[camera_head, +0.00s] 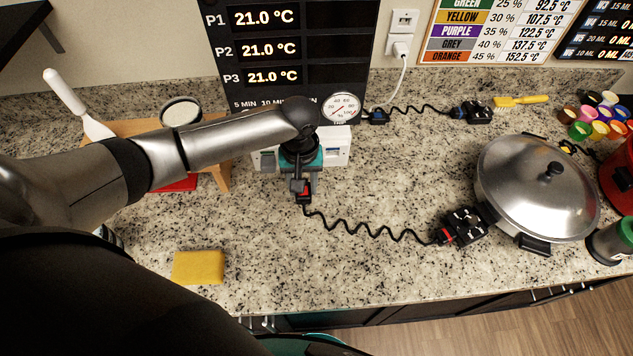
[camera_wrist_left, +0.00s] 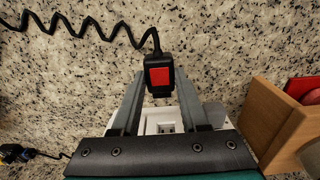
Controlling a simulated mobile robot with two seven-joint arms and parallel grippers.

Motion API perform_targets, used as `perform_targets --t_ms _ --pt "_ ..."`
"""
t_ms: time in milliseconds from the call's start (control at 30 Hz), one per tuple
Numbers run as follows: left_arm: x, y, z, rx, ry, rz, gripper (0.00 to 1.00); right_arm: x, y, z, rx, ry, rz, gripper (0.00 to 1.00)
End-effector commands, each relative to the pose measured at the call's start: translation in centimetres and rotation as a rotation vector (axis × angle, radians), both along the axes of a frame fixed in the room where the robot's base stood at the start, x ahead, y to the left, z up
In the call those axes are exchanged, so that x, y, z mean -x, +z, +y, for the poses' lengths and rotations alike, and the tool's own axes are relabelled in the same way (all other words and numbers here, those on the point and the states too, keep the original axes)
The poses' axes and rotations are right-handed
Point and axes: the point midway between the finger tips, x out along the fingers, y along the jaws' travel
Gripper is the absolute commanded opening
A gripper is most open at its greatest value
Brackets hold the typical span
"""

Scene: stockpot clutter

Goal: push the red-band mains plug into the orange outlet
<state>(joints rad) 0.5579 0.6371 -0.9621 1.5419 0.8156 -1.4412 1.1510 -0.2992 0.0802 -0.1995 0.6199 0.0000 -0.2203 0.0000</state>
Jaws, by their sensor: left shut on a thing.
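My left gripper (camera_head: 303,187) is shut on the red-band mains plug (camera_head: 306,198), just in front of a white outlet box (camera_head: 338,148). In the left wrist view, the black plug with its red patch (camera_wrist_left: 159,76) sits between the fingertips of my left gripper (camera_wrist_left: 158,90). The white box (camera_wrist_left: 150,122) shows behind the plug, with a socket face partly visible. The plug appears apart from the box. No orange marking shows; my gripper and arm hide the middle of the box. My right gripper is not in view.
A coiled cord runs from the plug to a black block with a red band (camera_head: 462,227) beside the lidded pot (camera_head: 540,185). A blue-band plug (camera_head: 376,117) lies right of the box. A yellow sponge (camera_head: 198,267) lies in front. A wooden stand (camera_wrist_left: 283,125) is close beside my gripper.

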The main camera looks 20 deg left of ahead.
Motion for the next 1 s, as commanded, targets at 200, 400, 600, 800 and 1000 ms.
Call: perform_targets --t_ms 200,400,600,800,1000 --pt "-0.1 -0.4 0.5 0.000 0.003 -0.001 0.00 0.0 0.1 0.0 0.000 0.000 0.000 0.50" --pt "-0.1 -0.4 0.5 0.000 0.003 -0.001 0.00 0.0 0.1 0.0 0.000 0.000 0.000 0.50" --pt "0.0 -0.2 0.4 0.001 0.003 0.000 0.00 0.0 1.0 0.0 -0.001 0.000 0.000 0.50" --pt "-1.4 -0.6 1.1 -0.001 0.005 -0.002 0.00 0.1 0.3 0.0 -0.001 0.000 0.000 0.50" --pt "-3.3 -0.6 2.0 0.001 0.004 -0.004 0.00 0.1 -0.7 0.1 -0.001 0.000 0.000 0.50"
